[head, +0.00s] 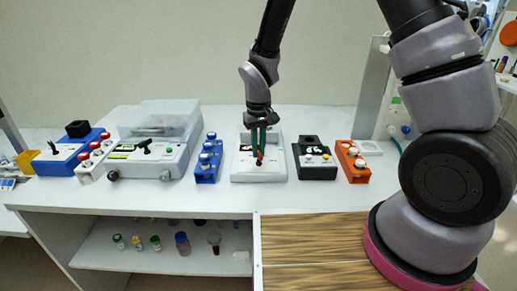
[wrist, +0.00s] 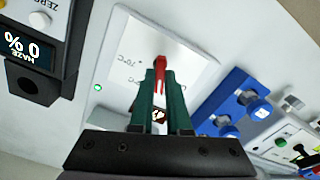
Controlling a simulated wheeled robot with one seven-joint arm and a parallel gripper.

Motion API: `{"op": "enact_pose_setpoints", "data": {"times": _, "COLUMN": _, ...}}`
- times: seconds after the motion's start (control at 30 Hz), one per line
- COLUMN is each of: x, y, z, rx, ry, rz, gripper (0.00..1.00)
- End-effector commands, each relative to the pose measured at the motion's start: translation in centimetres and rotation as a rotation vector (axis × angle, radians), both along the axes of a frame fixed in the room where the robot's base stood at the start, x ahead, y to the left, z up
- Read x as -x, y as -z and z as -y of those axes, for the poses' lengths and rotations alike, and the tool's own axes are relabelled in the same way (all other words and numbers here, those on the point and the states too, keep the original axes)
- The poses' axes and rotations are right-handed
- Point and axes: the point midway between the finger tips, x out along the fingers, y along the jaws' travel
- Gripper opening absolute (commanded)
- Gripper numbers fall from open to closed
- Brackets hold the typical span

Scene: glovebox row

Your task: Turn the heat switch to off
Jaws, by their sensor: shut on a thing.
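The heat switch is a red lever (head: 260,158) on a white control box (head: 243,177) in the middle of the bench. My gripper (head: 258,150) comes down on it from above, with its green fingers shut on the lever. In the wrist view the red lever (wrist: 161,66) shows between and just beyond the fingertips of my gripper (wrist: 162,78). The lever's base is partly hidden by the fingers.
A black unit (head: 316,160) with a display reading haze stands close to the right of the box, and an orange button box (head: 353,160) beyond it. A blue button box (head: 207,160) stands to the left, near a grey machine with a clear lid (head: 160,120). The front bench strip is clear.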

Motion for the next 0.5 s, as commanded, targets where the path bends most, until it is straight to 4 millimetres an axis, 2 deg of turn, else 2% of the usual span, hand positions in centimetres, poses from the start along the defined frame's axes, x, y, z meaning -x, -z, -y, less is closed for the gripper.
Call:
{"op": "enact_pose_setpoints", "data": {"times": 0.27, "x": -0.02, "y": 0.0, "z": 0.02, "rx": 0.0, "ry": -0.082, "rz": -0.001, "gripper": 0.0}}
{"op": "enact_pose_setpoints", "data": {"times": 0.5, "x": 0.01, "y": 0.03, "z": -0.01, "rx": 0.0, "ry": -0.261, "rz": -0.001, "gripper": 0.0}}
